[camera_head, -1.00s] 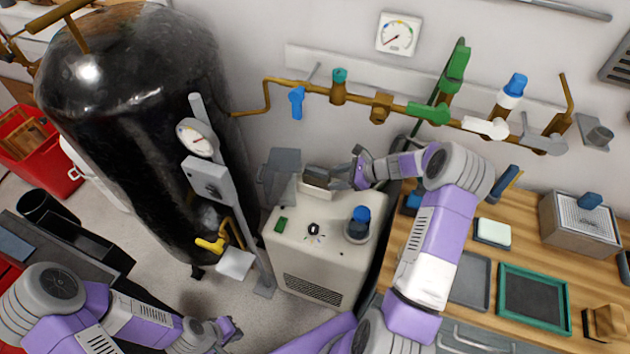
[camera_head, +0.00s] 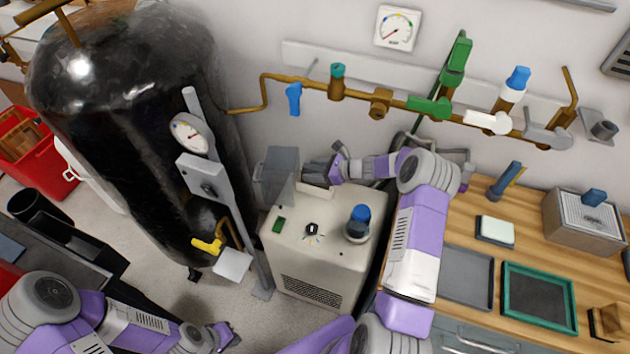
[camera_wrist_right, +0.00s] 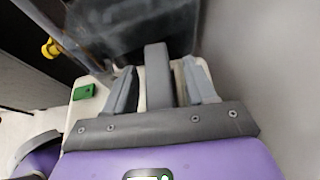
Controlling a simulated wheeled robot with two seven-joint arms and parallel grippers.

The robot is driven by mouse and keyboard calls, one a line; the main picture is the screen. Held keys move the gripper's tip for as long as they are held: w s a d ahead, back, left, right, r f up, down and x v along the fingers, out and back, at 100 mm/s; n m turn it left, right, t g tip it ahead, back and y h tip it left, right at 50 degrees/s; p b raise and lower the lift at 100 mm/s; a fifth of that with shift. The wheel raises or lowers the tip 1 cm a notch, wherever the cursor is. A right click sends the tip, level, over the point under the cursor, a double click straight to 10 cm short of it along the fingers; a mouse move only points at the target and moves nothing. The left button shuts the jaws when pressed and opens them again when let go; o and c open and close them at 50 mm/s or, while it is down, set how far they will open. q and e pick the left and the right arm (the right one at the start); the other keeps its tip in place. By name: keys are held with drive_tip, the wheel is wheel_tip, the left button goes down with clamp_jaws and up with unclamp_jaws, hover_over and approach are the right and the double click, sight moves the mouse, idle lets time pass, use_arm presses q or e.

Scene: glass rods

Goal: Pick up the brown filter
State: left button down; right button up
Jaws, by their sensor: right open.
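A grey-brown upright bar (camera_wrist_right: 158,75) stands between the two fingers of my right gripper (camera_wrist_right: 158,85) in the right wrist view. It may be the brown filter, but its colour looks more grey than brown. The fingers are open, one on each side of it, with gaps visible. In the head view my right gripper (camera_head: 318,172) is over the back of the cream machine (camera_head: 300,240), beside its raised clear grey lid (camera_head: 280,178), and hides most of what is there. My left gripper (camera_head: 224,336) is low at the left, away from the machine; its jaw state is unclear.
A blue-topped knob (camera_head: 358,222) and a green switch (camera_head: 278,225) are on the machine. A gauge post (camera_head: 212,190) and black tank (camera_head: 130,110) stand to its left. Brass pipework with valves (camera_head: 380,103) runs along the wall. A wooden bench (camera_head: 530,240) is at right.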

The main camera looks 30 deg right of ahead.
drive_tip(key=shift+r, duration=0.1)
clamp_jaws()
